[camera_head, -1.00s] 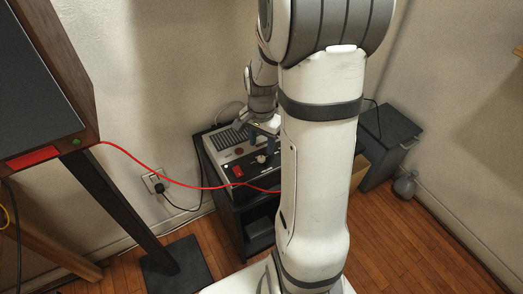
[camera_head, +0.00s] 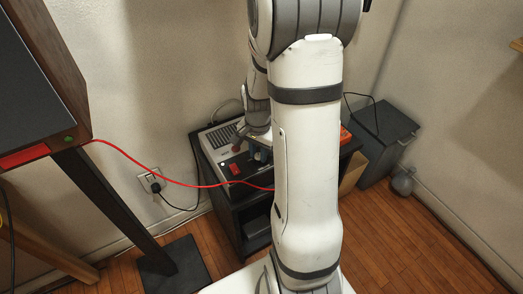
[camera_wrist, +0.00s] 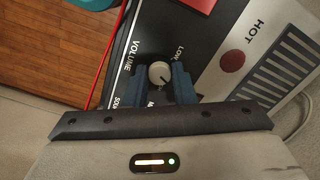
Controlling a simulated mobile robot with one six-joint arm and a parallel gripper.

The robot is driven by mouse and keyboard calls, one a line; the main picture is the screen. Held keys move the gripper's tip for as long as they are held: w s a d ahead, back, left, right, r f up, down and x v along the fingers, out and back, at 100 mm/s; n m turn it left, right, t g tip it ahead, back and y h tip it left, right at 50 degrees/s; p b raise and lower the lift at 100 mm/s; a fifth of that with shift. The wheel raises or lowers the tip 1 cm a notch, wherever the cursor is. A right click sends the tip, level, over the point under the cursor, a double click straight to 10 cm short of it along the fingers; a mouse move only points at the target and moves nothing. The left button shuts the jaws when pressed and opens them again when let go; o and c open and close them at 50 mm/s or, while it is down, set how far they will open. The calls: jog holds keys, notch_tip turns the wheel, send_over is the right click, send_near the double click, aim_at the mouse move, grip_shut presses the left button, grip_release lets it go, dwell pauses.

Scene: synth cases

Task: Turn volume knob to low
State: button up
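The volume knob (camera_wrist: 160,73) is a round white knob with a dark pointer line on a black panel. In the wrist view the pointer faces the lower right; the printed word LOW lies at the knob's upper right. My gripper (camera_wrist: 161,82) has two blue fingers, one on each side of the knob and very close to it. Whether they press on it is not clear. In the head view my gripper (camera_head: 260,152) is over the panel of the device (camera_head: 215,153), and my arm hides the knob.
A red switch (camera_head: 235,169) sits on the panel near my gripper. A red cable (camera_head: 170,180) hangs across to the device. The device stands on a dark cabinet (camera_head: 232,220). A dark box (camera_head: 382,140) and a grey flask (camera_head: 403,181) are to the right.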

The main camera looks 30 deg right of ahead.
aim_at(258, 156)
grip_shut()
jog(key=shift+d, duration=0.3)
jog(key=shift+s+a, duration=0.1)
jog(key=shift+a, duration=0.25)
jog(key=shift+f, duration=0.1)
dwell(0.4)
jog(key=o, duration=0.5)
grip_release()
jog(key=shift+o, duration=0.2)
jog(key=shift+r, duration=0.2)
notch_tip(258, 156, up, 8)
jog(key=shift+f+p, duration=0.2)
jog(key=shift+p, duration=0.6)
jog(key=shift+c, duration=0.2)
